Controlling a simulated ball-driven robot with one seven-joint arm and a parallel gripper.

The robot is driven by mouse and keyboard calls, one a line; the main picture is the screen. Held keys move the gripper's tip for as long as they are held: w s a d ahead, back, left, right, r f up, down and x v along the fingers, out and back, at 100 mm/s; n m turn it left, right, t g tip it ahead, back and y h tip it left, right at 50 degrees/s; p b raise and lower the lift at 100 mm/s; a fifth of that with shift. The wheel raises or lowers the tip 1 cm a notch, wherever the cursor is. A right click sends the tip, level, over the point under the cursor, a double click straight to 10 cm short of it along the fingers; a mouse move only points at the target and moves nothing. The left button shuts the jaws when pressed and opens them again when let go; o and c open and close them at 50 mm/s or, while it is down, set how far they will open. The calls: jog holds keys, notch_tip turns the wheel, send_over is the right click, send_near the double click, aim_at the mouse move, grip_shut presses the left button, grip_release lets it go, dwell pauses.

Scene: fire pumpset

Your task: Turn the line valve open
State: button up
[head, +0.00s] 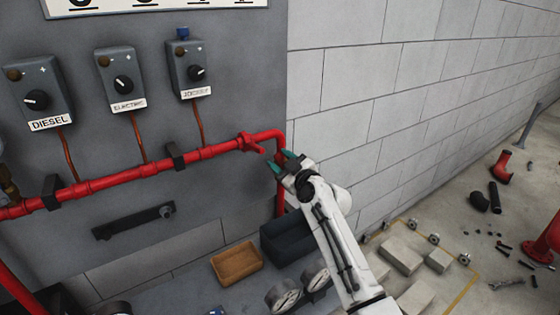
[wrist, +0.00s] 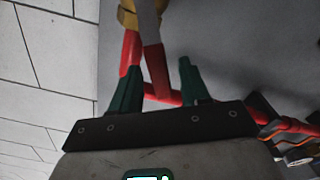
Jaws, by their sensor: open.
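The line valve (head: 250,142) sits on the red pipe (head: 215,151) near its right-hand bend, with a short red handle sticking out to the lower right. My gripper (head: 284,160) is open just right of and below that handle, close to the bend. In the wrist view the two green fingertips of my gripper (wrist: 157,80) stand apart, with red and grey bars (wrist: 156,70) showing between and beyond them. A brass-coloured fitting (wrist: 142,14) shows at the top. Whether a finger touches the red parts I cannot tell.
Three control boxes, DIESEL (head: 38,92), ELECTRIC (head: 121,78) and JOCKEY (head: 194,66), hang above the pipe. A brown tray (head: 237,262) and a dark bin (head: 287,238) stand below. A block wall (head: 400,80) rises on the right. Loose parts litter the floor at far right.

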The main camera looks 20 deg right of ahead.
jog(key=shift+w+a, duration=0.1)
jog(key=shift+w, duration=0.2)
jog(key=shift+c, duration=0.2)
grip_shut()
dwell(0.3)
